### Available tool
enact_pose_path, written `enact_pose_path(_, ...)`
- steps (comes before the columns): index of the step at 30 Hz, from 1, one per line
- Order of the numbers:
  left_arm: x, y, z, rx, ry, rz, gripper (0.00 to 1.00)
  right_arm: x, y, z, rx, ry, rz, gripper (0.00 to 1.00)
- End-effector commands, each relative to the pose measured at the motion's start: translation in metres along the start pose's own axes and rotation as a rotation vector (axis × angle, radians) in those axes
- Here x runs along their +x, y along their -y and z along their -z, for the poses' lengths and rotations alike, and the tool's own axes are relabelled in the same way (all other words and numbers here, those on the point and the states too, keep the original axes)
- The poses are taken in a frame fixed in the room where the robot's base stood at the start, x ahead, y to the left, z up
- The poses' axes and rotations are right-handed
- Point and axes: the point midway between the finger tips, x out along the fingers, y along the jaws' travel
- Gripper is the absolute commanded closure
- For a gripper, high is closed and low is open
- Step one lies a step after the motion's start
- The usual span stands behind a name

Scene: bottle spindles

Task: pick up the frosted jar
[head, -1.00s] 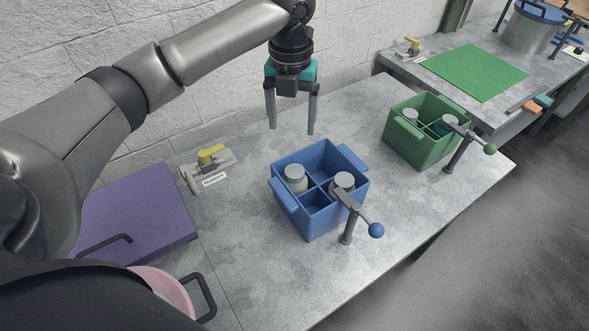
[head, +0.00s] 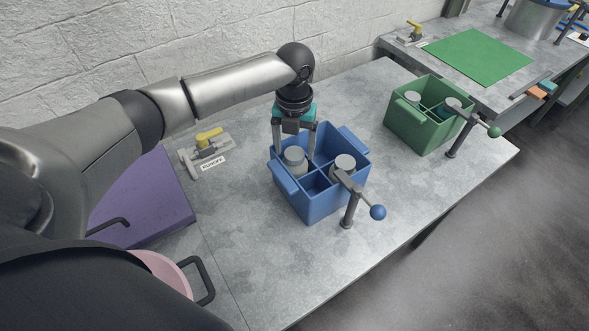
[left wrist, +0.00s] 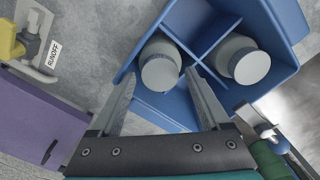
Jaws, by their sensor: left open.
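A pale frosted jar with a light grey lid (head: 294,155) stands upright in the left compartment of the blue divided crate (head: 312,208). It also shows in the left wrist view (left wrist: 160,68). A similar pale jar (head: 344,163) stands in the right compartment, also in the left wrist view (left wrist: 243,60). I cannot tell which one the task means. My left gripper (head: 295,156) is open, pointing down, with its fingers on either side of the left jar. In the left wrist view the fingertips (left wrist: 161,76) flank this jar; contact is unclear. My right gripper is not in view.
A post with a lever and blue knob (head: 378,212) stands against the crate's right side. A green crate (head: 420,135) with jars stands farther right. A yellow-handled valve (head: 207,142) and purple block (head: 150,205) are left. The front tabletop is clear.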

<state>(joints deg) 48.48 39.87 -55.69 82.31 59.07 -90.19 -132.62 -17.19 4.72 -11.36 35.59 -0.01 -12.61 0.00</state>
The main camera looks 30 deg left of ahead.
Motion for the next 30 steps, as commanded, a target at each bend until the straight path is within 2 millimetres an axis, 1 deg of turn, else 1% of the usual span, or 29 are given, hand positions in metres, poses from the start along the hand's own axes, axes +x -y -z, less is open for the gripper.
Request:
enact_pose_path(2, 0.0047, 0.0000, 0.0002, 0.000, 0.000, 0.000, 0.20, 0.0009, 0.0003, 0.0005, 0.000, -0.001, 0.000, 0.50)
enact_pose_path(8, 0.0047, 0.0001, 0.0000, 0.001, 0.001, 0.000, 0.20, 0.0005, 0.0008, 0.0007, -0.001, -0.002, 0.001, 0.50)
enact_pose_path(9, 0.0047, 0.0001, 0.0000, 0.001, 0.001, 0.000, 0.23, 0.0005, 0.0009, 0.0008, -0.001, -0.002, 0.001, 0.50)
enact_pose_path(27, 0.0041, 0.0000, -0.0002, 0.000, 0.001, 0.000, 0.90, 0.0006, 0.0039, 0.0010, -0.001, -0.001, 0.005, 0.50)
enact_pose_path(30, 0.0040, 0.0000, -0.0002, 0.000, 0.001, 0.000, 1.00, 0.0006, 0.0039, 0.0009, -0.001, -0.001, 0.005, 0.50)
